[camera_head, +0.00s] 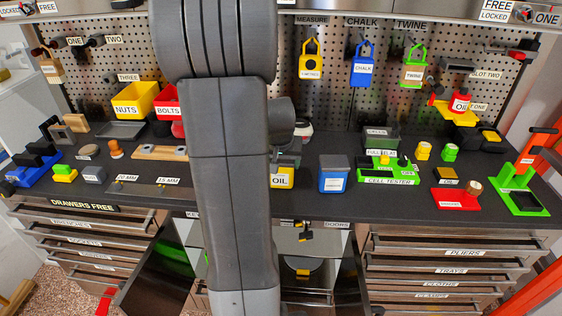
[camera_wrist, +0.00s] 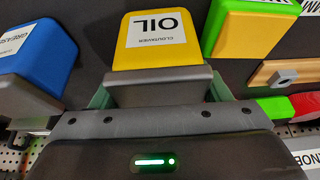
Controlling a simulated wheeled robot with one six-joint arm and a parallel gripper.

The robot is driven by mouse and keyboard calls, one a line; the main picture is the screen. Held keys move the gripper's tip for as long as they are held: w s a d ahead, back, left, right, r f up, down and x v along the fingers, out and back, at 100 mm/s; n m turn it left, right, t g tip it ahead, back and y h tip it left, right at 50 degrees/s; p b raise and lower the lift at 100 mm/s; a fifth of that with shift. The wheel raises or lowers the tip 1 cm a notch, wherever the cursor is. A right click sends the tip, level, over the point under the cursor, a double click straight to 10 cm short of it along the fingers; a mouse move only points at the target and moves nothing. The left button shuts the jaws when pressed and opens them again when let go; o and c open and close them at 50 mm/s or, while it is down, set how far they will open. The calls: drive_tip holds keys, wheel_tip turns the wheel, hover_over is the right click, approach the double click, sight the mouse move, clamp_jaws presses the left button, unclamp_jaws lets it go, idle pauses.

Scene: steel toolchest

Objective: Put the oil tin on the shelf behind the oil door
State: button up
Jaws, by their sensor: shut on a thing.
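The oil tin (camera_wrist: 160,45) is yellow with a white OIL label and a grey end. It also shows in the head view (camera_head: 285,184) at the bench's front edge, partly hidden by my arm. My gripper (camera_wrist: 160,88) is shut on it, with a finger at each side of the grey part. I cannot tell whether the tin touches the bench. Below the bench, a cabinet stands open with dark door panels (camera_head: 166,268) swung out and a shelf (camera_head: 312,243) visible inside. No oil label is readable on a door, and my arm hides part of the opening.
A blue tin (camera_head: 334,181) stands close right of the oil tin. The green cell tester (camera_head: 388,176) is further right. Drawer stacks (camera_head: 440,270) flank the cabinet.

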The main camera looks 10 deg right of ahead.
drive_tip(key=shift+f, duration=0.2)
drive_tip(key=o, duration=1.2)
drive_tip(key=shift+r, duration=0.1)
